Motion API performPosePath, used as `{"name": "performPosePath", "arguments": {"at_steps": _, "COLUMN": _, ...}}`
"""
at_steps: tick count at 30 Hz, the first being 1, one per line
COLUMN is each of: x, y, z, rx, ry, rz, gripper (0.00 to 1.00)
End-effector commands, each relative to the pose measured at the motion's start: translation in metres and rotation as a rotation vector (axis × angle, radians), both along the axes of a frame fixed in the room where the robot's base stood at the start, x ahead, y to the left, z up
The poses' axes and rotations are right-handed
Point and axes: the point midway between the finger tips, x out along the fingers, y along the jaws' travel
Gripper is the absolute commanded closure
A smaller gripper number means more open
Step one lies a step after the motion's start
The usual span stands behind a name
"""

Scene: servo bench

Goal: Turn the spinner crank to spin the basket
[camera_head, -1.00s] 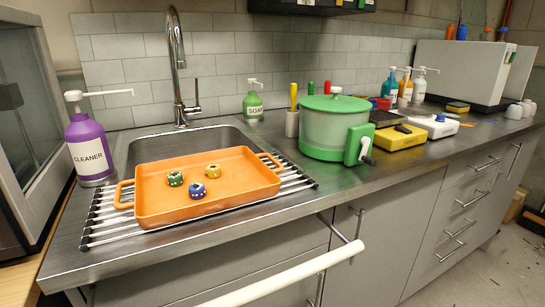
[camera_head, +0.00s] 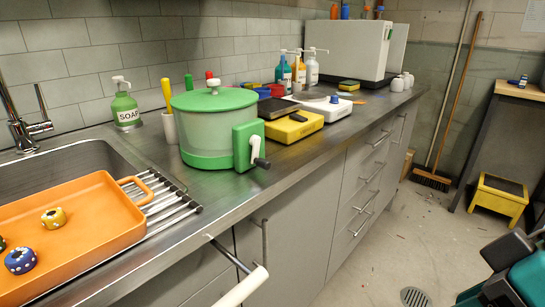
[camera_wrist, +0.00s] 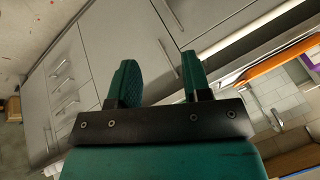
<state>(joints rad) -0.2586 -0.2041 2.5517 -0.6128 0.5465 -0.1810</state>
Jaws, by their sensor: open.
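The salad spinner (camera_head: 212,118) stands on the steel counter, with a green lid, a see-through green bowl and a green base. Its white crank (camera_head: 256,148) with a black knob sits on a green box on the bowl's right side. The basket inside cannot be made out. My gripper (camera_wrist: 160,82) shows in the wrist view with two teal fingers apart and nothing between them. It faces grey cabinet fronts, away from the spinner. A teal and dark part of my arm shows at the bottom right of the head view.
An orange tray (camera_head: 80,232) with dice-like pieces lies on a rack left of the spinner. A yellow scale-like box (camera_head: 292,128) stands to its right, and a soap bottle (camera_head: 125,108) behind left. A white bar (camera_head: 243,288) juts from the cabinet front.

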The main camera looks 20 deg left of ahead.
Motion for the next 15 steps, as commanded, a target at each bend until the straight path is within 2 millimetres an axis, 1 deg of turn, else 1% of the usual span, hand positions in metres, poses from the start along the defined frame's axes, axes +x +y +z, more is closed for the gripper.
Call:
{"name": "performPosePath", "arguments": {"at_steps": 1, "x": 0.007, "y": 0.021, "z": -0.009, "rx": 0.091, "ry": -0.038, "rz": 0.082, "gripper": 0.56}}
{"name": "performPosePath", "arguments": {"at_steps": 2, "x": 0.011, "y": 0.035, "z": -0.01, "rx": 0.161, "ry": -0.076, "rz": 0.136, "gripper": 0.56}}
{"name": "performPosePath", "arguments": {"at_steps": 3, "x": 0.017, "y": 0.055, "z": -0.011, "rx": 0.264, "ry": -0.135, "rz": 0.198, "gripper": 0.56}}
{"name": "performPosePath", "arguments": {"at_steps": 5, "x": 0.029, "y": 0.082, "z": -0.008, "rx": 0.421, "ry": -0.238, "rz": 0.262, "gripper": 0.56}}
{"name": "performPosePath", "arguments": {"at_steps": 6, "x": 0.037, "y": 0.097, "z": -0.005, "rx": 0.518, "ry": -0.311, "rz": 0.28, "gripper": 0.56}}
{"name": "performPosePath", "arguments": {"at_steps": 7, "x": 0.044, "y": 0.107, "z": -0.002, "rx": 0.585, "ry": -0.367, "rz": 0.283, "gripper": 0.56}}
{"name": "performPosePath", "arguments": {"at_steps": 9, "x": 0.063, "y": 0.122, "z": 0.004, "rx": 0.709, "ry": -0.491, "rz": 0.253, "gripper": 0.56}}
{"name": "performPosePath", "arguments": {"at_steps": 10, "x": 0.071, "y": 0.126, "z": 0.005, "rx": 0.748, "ry": -0.539, "rz": 0.23, "gripper": 0.56}}
{"name": "performPosePath", "arguments": {"at_steps": 12, "x": 0.089, "y": 0.13, "z": 0.008, "rx": 0.81, "ry": -0.639, "rz": 0.166, "gripper": 0.56}}
{"name": "performPosePath", "arguments": {"at_steps": 15, "x": 0.11, "y": 0.13, "z": 0.009, "rx": 0.843, "ry": -0.736, "rz": 0.082, "gripper": 0.56}}
